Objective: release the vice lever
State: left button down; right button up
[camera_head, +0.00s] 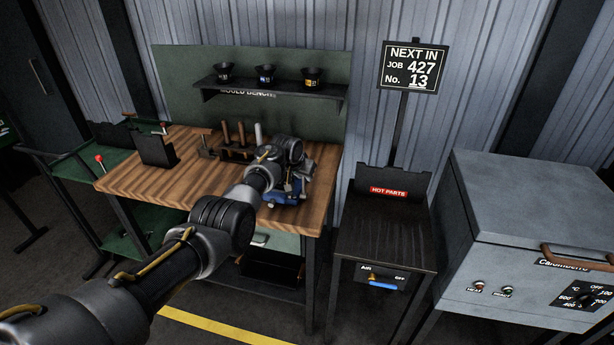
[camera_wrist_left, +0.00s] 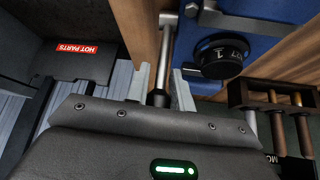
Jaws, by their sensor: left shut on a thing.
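The blue vice (camera_head: 283,199) sits at the right front corner of the wooden mould bench, partly hidden behind my left gripper (camera_head: 298,182). In the left wrist view the vice body (camera_wrist_left: 262,12) fills the upper right, with a round black knob (camera_wrist_left: 220,58) on its face. The vice lever (camera_wrist_left: 167,50) is a metal rod with a black end, between the two fingers of my left gripper (camera_wrist_left: 161,88). The left gripper is shut on the lever near that black end. My right gripper is in neither view.
A wooden tool rack (camera_head: 234,153) stands behind the vice on the bench (camera_head: 150,187). A shelf (camera_head: 270,90) above holds three dark cups. To the right are a dark hot-parts stand (camera_head: 385,235) and a grey furnace (camera_head: 530,215). The bench's middle is clear.

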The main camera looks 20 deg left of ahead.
pick_arm(q)
jog(key=c, duration=1.5)
grip_release()
jog(key=shift+w+f, duration=0.15)
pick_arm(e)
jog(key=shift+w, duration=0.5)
pick_arm(q)
jog(key=shift+s+r+p, duration=0.3)
jog(key=shift+r, duration=0.35)
jog(key=d+v, duration=0.1)
jog(key=v, duration=0.8)
jog(key=shift+s+a+b, duration=0.15)
jog(key=shift+a+b, duration=0.2)
jog(key=shift+a, duration=0.15)
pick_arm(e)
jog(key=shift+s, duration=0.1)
pick_arm(q)
jog(key=shift+r, duration=0.1)
